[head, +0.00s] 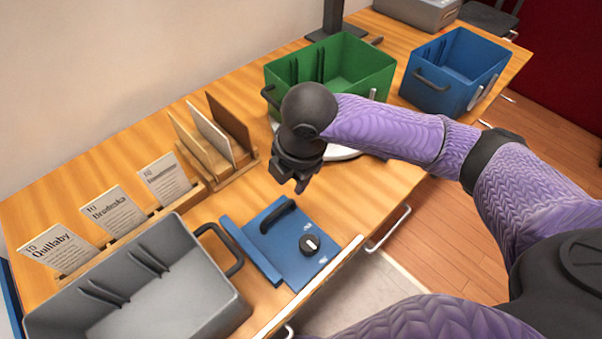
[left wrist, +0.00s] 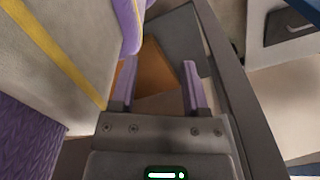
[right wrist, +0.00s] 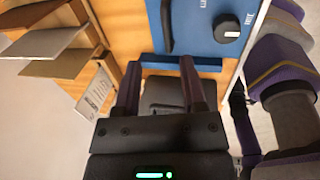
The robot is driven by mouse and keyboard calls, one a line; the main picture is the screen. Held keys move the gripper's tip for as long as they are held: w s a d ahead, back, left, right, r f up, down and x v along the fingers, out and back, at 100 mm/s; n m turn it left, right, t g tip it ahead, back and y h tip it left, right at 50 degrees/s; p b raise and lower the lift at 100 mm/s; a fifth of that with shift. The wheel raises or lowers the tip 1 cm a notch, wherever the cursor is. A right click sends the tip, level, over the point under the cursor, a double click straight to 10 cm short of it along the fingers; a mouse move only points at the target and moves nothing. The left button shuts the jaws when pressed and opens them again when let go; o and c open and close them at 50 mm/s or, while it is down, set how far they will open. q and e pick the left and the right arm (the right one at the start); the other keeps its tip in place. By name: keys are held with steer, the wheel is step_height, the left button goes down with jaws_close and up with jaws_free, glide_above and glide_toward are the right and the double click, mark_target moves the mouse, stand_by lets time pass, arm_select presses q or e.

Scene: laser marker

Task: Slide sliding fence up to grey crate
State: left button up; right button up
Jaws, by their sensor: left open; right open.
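The sliding fence (head: 300,262) is a blue plate on the table with a raised bar along its left edge, a black handle and a black knob (head: 310,244) with a white mark. It also shows in the right wrist view (right wrist: 202,40). The grey crate (head: 228,316) stands left of it; a gap shows between the crate wall and the bar, with the crate's black handle in it. My right gripper (head: 288,188) is open and empty, above the table behind the fence. My left gripper (left wrist: 160,78) is open and empty; the head view does not show it.
Name cards (head: 113,211) stand in a wooden rail behind the grey crate. A wooden rack (head: 245,160) holds several upright boards. A green crate (head: 372,80) and a blue crate (head: 478,56) stand farther right. A white disc shows partly behind my right arm.

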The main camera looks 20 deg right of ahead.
mark_target(285, 204)
steer(key=b+x, duration=0.1)
steer(key=x, duration=0.2)
steer(key=b+x, duration=0.1)
steer(key=x, duration=0.2)
steer(key=b+x, duration=0.1)
steer(key=x, duration=0.1)
steer(key=shift+s+a+f, duration=0.1)
steer(key=shift+s+f, duration=0.2)
steer(key=shift+f, duration=0.2)
steer(key=shift+w+f+b, duration=0.1)
steer(key=shift+f+b, duration=0.2)
steer(key=shift+f, duration=0.15)
arm_select(q)
steer(key=f, duration=0.2)
steer(key=s+a+f, duration=0.1)
steer(key=shift+a+f, duration=0.1)
steer(key=shift+f, duration=0.25)
arm_select(e)
jaws_close()
